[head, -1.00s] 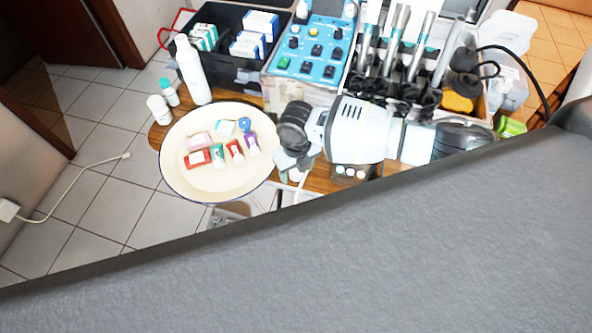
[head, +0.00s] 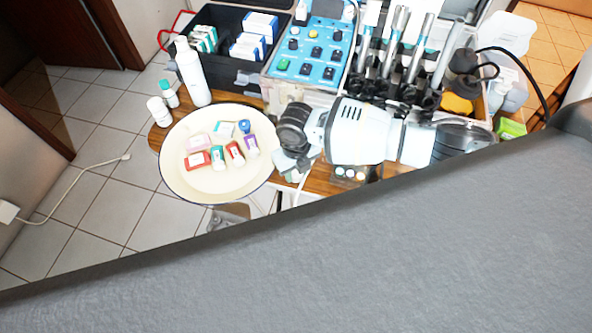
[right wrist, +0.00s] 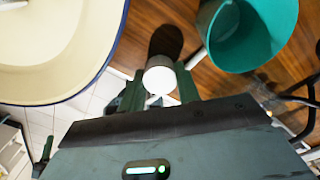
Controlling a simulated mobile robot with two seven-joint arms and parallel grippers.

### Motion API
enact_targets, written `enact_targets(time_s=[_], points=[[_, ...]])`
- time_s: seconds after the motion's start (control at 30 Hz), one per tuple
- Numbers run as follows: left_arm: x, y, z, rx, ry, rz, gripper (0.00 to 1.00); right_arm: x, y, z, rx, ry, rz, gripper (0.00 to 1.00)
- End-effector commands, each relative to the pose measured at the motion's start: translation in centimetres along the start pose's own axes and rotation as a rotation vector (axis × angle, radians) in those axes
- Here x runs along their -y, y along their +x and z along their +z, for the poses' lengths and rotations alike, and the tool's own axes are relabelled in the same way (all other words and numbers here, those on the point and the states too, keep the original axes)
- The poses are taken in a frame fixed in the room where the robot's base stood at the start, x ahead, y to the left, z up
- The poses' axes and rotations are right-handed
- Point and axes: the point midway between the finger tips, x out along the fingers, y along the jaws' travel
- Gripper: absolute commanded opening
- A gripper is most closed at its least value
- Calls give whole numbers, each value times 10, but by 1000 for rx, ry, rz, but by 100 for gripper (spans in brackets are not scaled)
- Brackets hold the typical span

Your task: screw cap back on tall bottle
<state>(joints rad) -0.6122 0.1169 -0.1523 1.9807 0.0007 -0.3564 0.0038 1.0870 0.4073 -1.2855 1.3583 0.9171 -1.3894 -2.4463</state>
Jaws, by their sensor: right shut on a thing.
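A tall white bottle (head: 194,78) with a narrow top stands behind the basin in the head view. Two small bottles are left of it, a teal-topped one (head: 169,93) and a white one (head: 159,111). My right gripper (head: 290,165) is low over the table just right of the basin. In the right wrist view, its fingers (right wrist: 158,92) are shut on a small white round piece (right wrist: 159,77), seen end-on. I cannot tell from its top whether it is a loose cap or a capped bottle. My left gripper is not in view.
A cream basin (head: 178,170) holds several small boxes and tubes. A teal cup (right wrist: 252,40) is close to my right gripper. A blue control box (head: 308,50), a dark case (head: 225,15) and a rack of handpieces (head: 400,60) crowd the back. A grey surface (head: 330,270) fills the foreground.

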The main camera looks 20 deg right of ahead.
Motion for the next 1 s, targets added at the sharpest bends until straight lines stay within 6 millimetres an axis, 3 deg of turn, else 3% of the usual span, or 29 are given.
enact_targets(time_s=[0.17,0.33,0.7,1.0], points=[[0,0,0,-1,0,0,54,0,-12,1,3,-1,1,12],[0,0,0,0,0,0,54,0,-38,2,6,-1,1,12],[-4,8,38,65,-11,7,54,-72,-37,33,-3,-3,4,12],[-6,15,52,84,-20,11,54,-119,-43,56,-2,-1,3,12]])
